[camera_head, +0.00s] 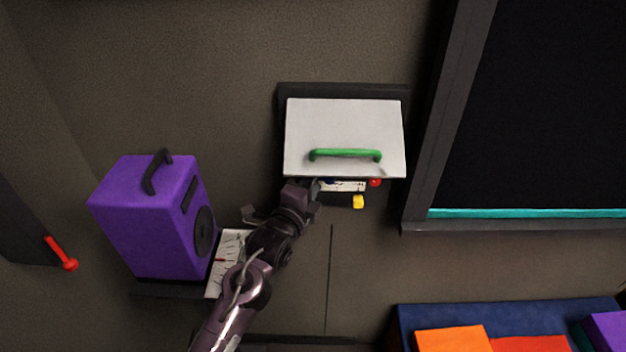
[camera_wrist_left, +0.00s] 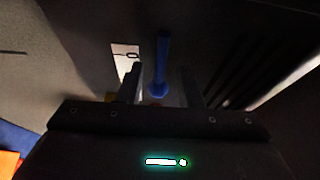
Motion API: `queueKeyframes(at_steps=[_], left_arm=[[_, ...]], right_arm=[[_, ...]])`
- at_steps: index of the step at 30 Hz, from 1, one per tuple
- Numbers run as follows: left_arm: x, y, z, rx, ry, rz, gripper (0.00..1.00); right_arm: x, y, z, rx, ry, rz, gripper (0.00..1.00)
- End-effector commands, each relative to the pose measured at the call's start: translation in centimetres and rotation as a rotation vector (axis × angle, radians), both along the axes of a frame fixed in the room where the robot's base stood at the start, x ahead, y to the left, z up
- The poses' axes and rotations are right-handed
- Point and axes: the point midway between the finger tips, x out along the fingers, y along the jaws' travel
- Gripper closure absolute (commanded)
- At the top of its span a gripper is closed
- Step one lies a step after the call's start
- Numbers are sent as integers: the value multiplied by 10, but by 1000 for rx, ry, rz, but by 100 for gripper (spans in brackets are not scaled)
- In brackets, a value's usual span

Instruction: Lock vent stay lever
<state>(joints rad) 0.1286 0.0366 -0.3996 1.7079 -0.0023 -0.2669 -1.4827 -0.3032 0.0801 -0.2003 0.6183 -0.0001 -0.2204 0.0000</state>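The vent flap (camera_head: 345,125) is a pale panel with a green handle (camera_head: 345,154), hinged in a dark frame on the wall and swung outward. A blue lever (camera_wrist_left: 162,60) with a wider end shows in the left wrist view; it appears to be the stay lever. In the head view it is mostly hidden by the flap and my gripper. My left gripper (camera_head: 314,188) is just below the flap's lower left corner. In the wrist view its two fingers (camera_wrist_left: 159,80) are apart, with the blue lever seen between them; contact cannot be told. My right gripper is out of view.
A red knob (camera_head: 375,182) and a yellow block (camera_head: 358,202) sit under the flap's right side. A purple speaker (camera_head: 150,220) stands on a shelf at left, beside a paper sheet (camera_head: 229,255). A dark framed window (camera_head: 540,110) is at right, above a blue bin (camera_head: 405,315).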

Motion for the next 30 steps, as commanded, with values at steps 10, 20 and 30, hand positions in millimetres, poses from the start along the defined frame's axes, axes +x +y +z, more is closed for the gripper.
queueKeyframes(at_steps=[10,20,30], left_arm=[[1,0,0,-1,0,0,77],[1,0,-1,-1,1,0,100],[10,0,-2,23,0,0,100]], right_arm=[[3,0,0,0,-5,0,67],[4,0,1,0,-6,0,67],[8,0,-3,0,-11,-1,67]])
